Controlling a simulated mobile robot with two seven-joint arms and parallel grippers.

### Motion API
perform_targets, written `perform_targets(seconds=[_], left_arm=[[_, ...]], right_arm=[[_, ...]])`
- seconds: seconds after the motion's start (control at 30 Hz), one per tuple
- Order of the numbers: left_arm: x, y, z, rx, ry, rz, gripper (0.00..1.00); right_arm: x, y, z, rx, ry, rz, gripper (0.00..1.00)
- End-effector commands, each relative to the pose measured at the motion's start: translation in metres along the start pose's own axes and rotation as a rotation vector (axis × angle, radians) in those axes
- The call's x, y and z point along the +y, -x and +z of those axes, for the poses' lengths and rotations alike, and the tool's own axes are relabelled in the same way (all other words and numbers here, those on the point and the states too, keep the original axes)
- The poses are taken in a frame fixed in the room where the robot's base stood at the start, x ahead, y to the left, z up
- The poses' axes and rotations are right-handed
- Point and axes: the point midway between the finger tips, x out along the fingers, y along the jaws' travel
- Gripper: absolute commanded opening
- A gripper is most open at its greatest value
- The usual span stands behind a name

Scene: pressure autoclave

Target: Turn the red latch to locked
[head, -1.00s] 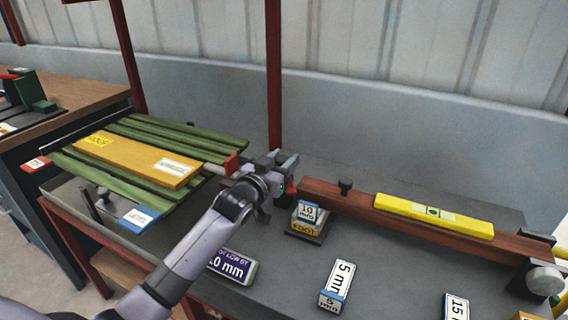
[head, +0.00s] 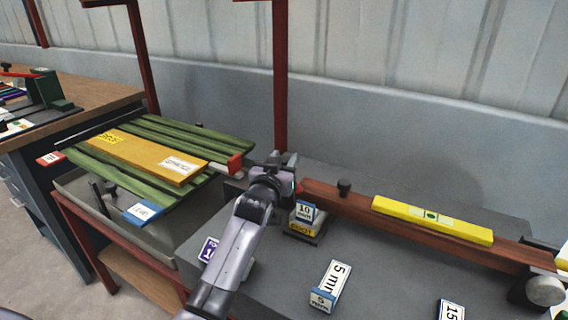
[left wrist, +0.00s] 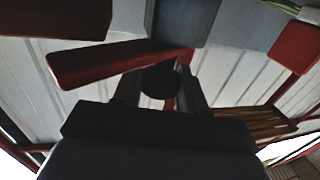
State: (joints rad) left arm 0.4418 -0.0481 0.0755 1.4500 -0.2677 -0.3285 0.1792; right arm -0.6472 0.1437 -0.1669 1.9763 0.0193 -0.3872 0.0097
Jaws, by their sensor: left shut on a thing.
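The red latch shows in the left wrist view as a flat red bar (left wrist: 115,62) running from left of the fingers to between them. In the head view only a small red bit of it (head: 299,187) shows beside my gripper. A dark round knob (left wrist: 160,82) sits between my fingers, apparently on the bar. My left gripper (head: 284,165) is shut on it, between the slatted green rack (head: 185,132) and the dark red beam (head: 360,206). It also shows in the left wrist view (left wrist: 160,90). Most of the latch is hidden by the gripper. My right gripper is out of view.
A red block (head: 235,163) stands at the rack's right end. A yellow level (head: 432,220) lies on the beam, beside a black knob (head: 344,187). Labelled blocks, such as the 5 mm one (head: 330,286), stand on the grey bench. A red post (head: 280,80) rises behind my gripper.

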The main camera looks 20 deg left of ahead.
Motion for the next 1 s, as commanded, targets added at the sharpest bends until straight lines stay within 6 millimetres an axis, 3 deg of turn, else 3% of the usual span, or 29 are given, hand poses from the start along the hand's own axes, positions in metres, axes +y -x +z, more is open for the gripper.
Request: perform_targets(seconds=[0.03,0.77,0.8,0.83,0.87,1.0], left_arm=[[-0.0012,-0.0014,-0.0105,0.024,0.001,-0.014,0.0],[-0.0023,-0.0018,-0.0111,0.024,-0.005,-0.064,0.0],[-0.0023,-0.0018,-0.0111,0.024,-0.005,-0.064,0.48],[-0.0022,-0.0018,-0.011,0.024,-0.005,-0.063,0.58],[-0.002,-0.0018,-0.0109,0.023,-0.004,-0.063,0.64],[-0.0012,-0.0016,-0.008,0.017,-0.002,-0.062,0.64]], right_arm=[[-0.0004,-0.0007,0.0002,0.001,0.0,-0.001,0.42],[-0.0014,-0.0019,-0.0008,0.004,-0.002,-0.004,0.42],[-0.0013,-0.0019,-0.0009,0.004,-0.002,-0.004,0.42],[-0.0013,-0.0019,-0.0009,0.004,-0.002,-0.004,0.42],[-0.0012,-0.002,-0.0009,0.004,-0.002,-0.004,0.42],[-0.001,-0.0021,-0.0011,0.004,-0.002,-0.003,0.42]])
